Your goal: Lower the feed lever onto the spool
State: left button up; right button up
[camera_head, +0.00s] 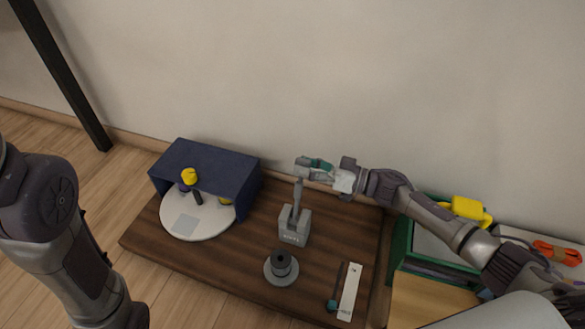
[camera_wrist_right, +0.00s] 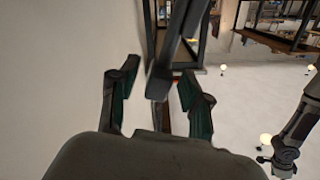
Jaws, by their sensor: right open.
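The grey feed lever (camera_head: 297,197) stands nearly upright on its block (camera_head: 294,228) in the middle of the wooden board. The dark grey spool (camera_head: 281,262) sits on a round grey base in front of the block, with the lever clear of it. My right gripper (camera_head: 304,167) is open at the lever's top, reaching in from the right. In the right wrist view, a dark bar (camera_wrist_right: 177,50), apparently the lever, ends between the two green-padded fingers (camera_wrist_right: 158,98); I cannot tell if either touches it. Only my left arm shows, without its gripper.
A blue housing (camera_head: 212,162) over a white disc (camera_head: 205,228) stands on the left of the wooden board (camera_head: 150,237). A pale strip (camera_head: 349,291) lies right of the spool. A green-framed bin (camera_head: 399,245) is at the right. The wall is close behind my right gripper.

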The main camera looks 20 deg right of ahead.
jog(key=b+x, duration=0.1)
jog(key=x, duration=0.2)
jog(key=shift+w+a, duration=0.2)
grip_shut()
